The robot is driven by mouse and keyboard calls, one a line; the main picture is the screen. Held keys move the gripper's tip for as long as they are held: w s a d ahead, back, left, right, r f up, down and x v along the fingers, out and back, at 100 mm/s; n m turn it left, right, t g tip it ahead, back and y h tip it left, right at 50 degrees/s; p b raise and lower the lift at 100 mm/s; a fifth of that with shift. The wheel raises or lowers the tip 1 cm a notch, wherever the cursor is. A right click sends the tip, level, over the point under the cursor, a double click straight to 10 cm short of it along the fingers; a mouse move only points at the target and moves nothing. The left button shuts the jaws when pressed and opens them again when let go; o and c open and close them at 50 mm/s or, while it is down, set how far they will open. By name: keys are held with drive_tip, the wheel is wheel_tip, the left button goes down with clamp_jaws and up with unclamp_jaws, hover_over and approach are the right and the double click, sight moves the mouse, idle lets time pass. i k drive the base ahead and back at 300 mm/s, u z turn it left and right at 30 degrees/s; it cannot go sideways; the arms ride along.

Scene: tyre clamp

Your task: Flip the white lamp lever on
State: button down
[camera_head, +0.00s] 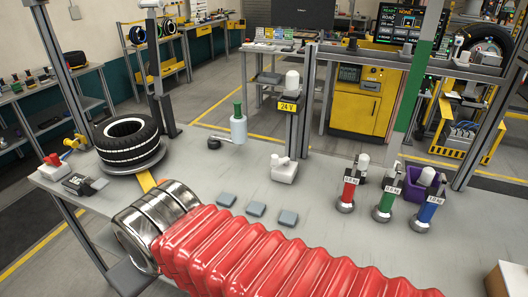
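A white lever box (285,171) with a short white handle stands on the grey bench near its middle. It is in front of a grey post that carries a white lamp (292,79) and a yellow "24 V" sign (288,106). I cannot tell from this picture whether the lamp is lit, or which end of its travel the lever is at. My red ribbed arm (260,255) with chrome rings (160,215) crosses the lower front of the bench, to the left of and below the lever box. My gripper's fingers cannot be made out.
A tyre (127,138) lies on a round stand at left, beside a red-handled lever box (52,163). A grey-green cylinder (239,125) stands left; red (348,191), green (387,202) and blue (428,207) weights stand right.

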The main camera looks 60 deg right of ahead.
sight(275, 163)
drive_tip(key=u, duration=0.05)
drive_tip(key=i, duration=1)
drive_tip(key=z, duration=0.05)
